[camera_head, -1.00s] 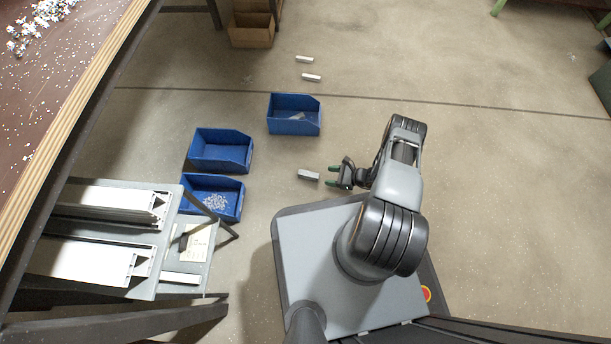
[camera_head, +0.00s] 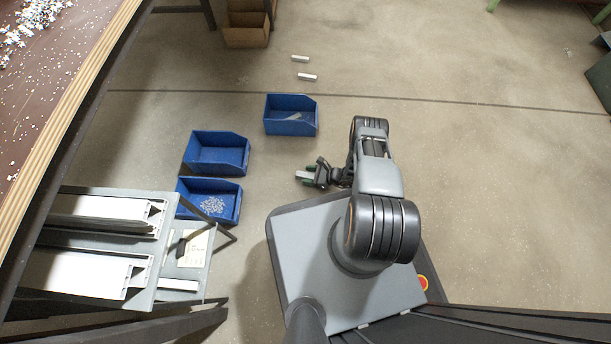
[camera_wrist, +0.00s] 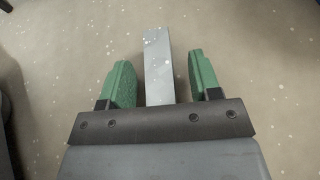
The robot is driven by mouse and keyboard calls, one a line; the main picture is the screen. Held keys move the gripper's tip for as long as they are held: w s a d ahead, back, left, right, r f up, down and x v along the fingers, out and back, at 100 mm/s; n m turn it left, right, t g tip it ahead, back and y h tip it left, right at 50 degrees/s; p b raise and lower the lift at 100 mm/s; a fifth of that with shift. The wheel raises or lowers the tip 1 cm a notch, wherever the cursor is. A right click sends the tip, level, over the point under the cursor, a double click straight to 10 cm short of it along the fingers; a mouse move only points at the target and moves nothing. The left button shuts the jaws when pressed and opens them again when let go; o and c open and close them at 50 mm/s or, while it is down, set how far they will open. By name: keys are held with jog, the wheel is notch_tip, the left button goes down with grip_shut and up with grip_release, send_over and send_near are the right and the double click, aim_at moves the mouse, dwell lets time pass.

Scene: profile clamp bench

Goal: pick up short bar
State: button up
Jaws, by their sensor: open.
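A short grey bar (camera_wrist: 158,62) lies on the floor between the two green fingertips of my gripper (camera_wrist: 160,82) in the wrist view. There is a gap on each side of it, so my gripper is open around the bar and not clamped on it. In the head view the end of the bar (camera_head: 302,175) sticks out to the left of my gripper (camera_head: 312,175). Two more short bars lie farther back on the floor, a nearer one (camera_head: 307,77) and a farther one (camera_head: 300,58).
Three blue bins stand on the floor: one at the back (camera_head: 291,129) with a light piece inside, one at left (camera_head: 217,168) that looks empty, and one (camera_head: 233,214) with small metal parts. A rack with pale profiles (camera_head: 98,270) stands at lower left. Floor to the right is clear.

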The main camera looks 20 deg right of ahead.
aim_at(309, 175)
jog(key=c, duration=1.1)
jog(key=shift+o, duration=0.2)
jog(key=shift+r+p, duration=0.3)
jog(key=shift+r, duration=0.2)
notch_tip(309, 175, up, 2)
jog(key=shift+r+p, duration=0.25)
jog(key=shift+p, duration=0.5)
jog(key=d+r+p, duration=0.4)
jog(key=d+r, duration=0.5)
jog(key=d, duration=0.5)
jog(key=shift+r+p, duration=0.3)
jog(key=shift+w, duration=0.1)
